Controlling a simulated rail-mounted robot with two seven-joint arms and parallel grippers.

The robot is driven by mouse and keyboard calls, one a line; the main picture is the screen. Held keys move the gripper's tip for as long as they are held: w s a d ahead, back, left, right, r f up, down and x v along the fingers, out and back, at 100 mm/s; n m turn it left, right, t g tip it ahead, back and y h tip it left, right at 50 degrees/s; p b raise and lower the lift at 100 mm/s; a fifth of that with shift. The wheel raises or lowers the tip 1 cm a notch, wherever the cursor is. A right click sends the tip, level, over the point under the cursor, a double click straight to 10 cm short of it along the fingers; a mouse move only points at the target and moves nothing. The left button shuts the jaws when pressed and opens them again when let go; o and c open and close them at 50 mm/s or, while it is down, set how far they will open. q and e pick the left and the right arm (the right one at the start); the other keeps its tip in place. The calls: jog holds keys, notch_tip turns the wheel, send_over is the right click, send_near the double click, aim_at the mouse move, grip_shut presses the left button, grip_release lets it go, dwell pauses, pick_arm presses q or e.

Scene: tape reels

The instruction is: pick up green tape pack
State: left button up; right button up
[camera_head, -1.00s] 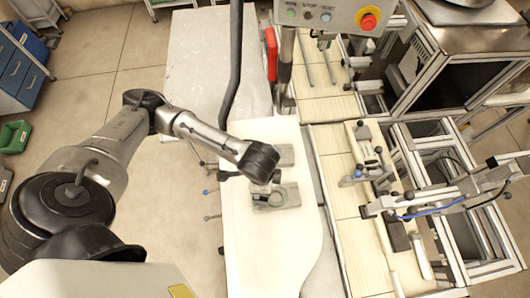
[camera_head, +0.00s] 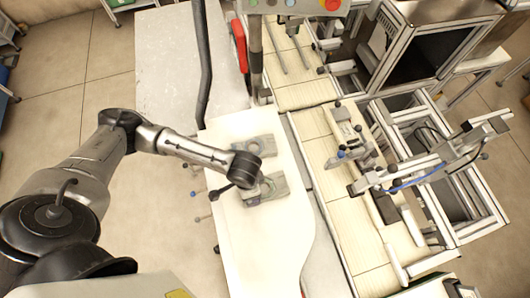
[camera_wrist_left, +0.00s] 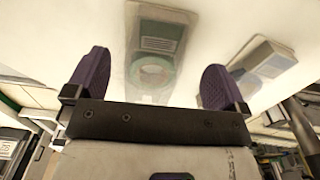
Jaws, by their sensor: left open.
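The green tape pack shows in the left wrist view as a dull green ring (camera_wrist_left: 151,84) at a grey holder (camera_wrist_left: 160,40). My left gripper (camera_wrist_left: 156,72) is open, with its two purple fingers apart and the ring seen between them; no contact shows. In the head view my left wrist hangs over two grey holders on the white table, the far one (camera_head: 253,146) and the near one (camera_head: 272,187). The wrist partly hides them, and I cannot make out the green pack there. My right gripper is not in view.
The white table (camera_head: 262,248) is clear in its front part. A second grey holder (camera_wrist_left: 265,60) is at the right in the left wrist view. Wooden-topped benches with metal fixtures (camera_head: 352,150) stand to the right. A panel with a red button (camera_head: 333,4) is at the top.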

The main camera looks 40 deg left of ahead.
aim_at(264, 189)
pick_arm(q)
jog(key=shift+d+f, duration=0.2)
jog(key=shift+f, duration=2.5)
jog(key=c, duration=0.8)
